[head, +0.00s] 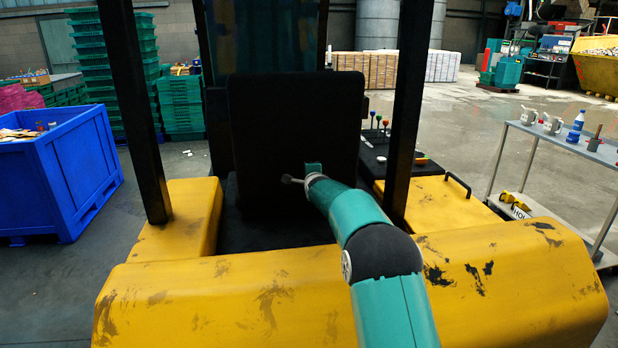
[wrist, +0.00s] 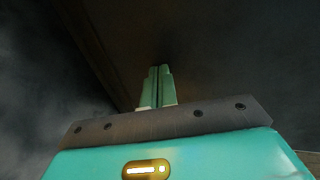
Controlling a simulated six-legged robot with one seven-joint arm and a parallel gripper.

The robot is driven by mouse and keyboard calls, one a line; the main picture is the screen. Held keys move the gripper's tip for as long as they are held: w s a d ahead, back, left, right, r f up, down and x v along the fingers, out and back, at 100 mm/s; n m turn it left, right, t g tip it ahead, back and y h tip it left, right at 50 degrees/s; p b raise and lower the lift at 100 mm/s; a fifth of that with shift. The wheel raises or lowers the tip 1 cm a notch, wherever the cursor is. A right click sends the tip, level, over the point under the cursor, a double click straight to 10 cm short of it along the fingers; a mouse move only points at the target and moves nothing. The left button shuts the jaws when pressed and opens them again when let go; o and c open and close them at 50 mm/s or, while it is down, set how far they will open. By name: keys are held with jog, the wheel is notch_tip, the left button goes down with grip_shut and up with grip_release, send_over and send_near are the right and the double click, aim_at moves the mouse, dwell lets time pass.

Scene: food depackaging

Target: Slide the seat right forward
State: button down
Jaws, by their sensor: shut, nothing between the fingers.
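The black seat (head: 295,120) stands upright in the middle of the yellow forklift. I see a broad, dark panel of it in the head view. My arm reaches over the yellow rear body, and my gripper (head: 313,168) is at the lower right part of this panel. In the wrist view my gripper's green fingers (wrist: 160,72) are together with nothing between them. They point at a dark surface that fills most of that view. I cannot tell whether the fingertips touch the seat. The seat's base and rails are hidden or too dark to make out.
The yellow rear body (head: 200,295) lies below my arm. Black posts stand left (head: 134,110) and right (head: 408,110) of the seat. Levers with coloured knobs (head: 378,122) and a black grab handle (head: 458,186) are to the right. A blue crate (head: 75,185) stands left.

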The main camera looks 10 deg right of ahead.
jog(key=shift+w, duration=0.1)
jog(key=x, duration=0.3)
jog(key=shift+w+r, duration=0.15)
jog(key=shift+r, duration=0.15)
jog(key=shift+w+r, duration=0.1)
jog(key=shift+w, duration=0.4)
